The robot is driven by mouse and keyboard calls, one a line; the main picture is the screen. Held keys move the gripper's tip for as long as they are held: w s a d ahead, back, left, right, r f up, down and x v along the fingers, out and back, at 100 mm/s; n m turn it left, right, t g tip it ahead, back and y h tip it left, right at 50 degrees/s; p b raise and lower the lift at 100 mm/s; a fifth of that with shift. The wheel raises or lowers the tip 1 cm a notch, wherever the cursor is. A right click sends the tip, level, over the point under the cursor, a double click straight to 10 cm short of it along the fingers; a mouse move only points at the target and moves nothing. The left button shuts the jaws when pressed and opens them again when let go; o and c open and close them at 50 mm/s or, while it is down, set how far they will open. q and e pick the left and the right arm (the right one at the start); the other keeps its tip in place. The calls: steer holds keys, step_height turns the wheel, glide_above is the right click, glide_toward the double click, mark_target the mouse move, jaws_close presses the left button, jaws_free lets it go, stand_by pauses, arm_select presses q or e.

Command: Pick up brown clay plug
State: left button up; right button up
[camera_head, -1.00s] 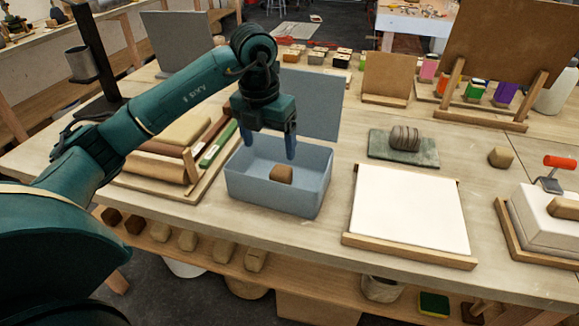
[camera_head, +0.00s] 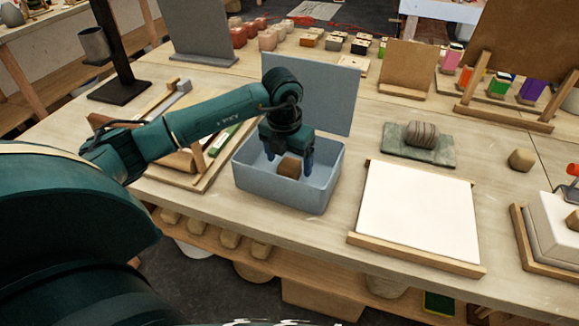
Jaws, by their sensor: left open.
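The brown clay plug (camera_head: 289,167) is a small brown block inside the blue-grey open bin (camera_head: 285,196) near the middle of the table. My left gripper (camera_head: 289,168) reaches down into the bin from above. It is open, with one finger on either side of the plug. I cannot tell whether the fingers touch it. The lower fingertips are partly hidden by the plug and the bin wall. My right gripper is not in view.
A grey panel (camera_head: 325,95) stands behind the bin. A white board in a wooden frame (camera_head: 420,212) lies to its right. A green-grey slab (camera_head: 400,148) bears a striped lump (camera_head: 421,134). A wooden tray (camera_head: 205,175) lies left of the bin.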

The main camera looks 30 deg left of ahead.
arm_select(q)
steer(key=shift+w+f, duration=0.2)
steer(key=shift+f, duration=1.1)
steer(key=shift+c, duration=0.6)
steer(key=c, duration=1)
steer(key=shift+c, duration=0.6)
steer(key=shift+r, duration=0.15)
